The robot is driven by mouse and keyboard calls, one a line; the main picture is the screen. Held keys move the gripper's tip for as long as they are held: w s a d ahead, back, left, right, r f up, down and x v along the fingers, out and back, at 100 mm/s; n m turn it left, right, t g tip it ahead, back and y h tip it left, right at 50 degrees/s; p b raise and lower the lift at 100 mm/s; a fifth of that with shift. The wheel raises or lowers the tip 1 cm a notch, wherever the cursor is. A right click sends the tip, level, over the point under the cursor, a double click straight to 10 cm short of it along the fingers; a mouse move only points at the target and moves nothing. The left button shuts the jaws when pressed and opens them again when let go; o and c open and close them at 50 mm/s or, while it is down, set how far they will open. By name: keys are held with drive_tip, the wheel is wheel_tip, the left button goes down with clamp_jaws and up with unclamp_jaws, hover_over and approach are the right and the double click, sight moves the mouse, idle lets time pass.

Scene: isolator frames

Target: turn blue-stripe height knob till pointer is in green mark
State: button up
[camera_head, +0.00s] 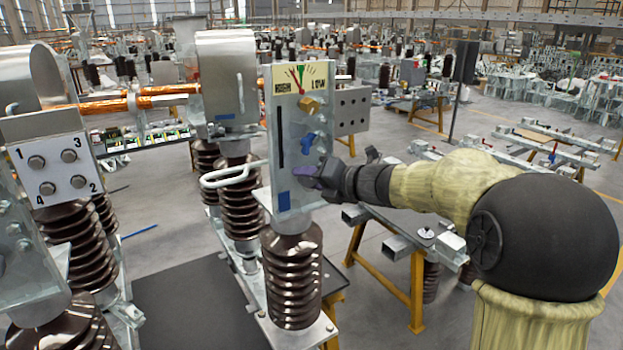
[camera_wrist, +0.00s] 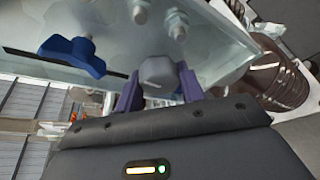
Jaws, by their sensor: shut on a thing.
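A grey upright panel (camera_head: 262,165) carries a gauge (camera_head: 300,77) marked HIGH at left and LOW at right. Its red pointer (camera_head: 295,76) appears to lean to the HIGH side of the green mark (camera_head: 301,70), but it is small. My gripper (camera_head: 312,178) is at the panel's lower right, beside a blue stripe (camera_head: 284,200). In the wrist view, the purple fingers (camera_wrist: 160,92) are shut on a grey knob (camera_wrist: 157,72). The head view hides this knob behind my gripper.
A blue winged knob (camera_head: 308,141) and a brass knob (camera_head: 310,105) sit above my gripper. The blue knob also shows in the wrist view (camera_wrist: 73,55). A handle (camera_head: 232,173) juts left. A brown insulator (camera_head: 292,275) stands below the panel.

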drive_tip(key=shift+f+m, duration=0.1)
drive_tip(key=shift+m, duration=0.2)
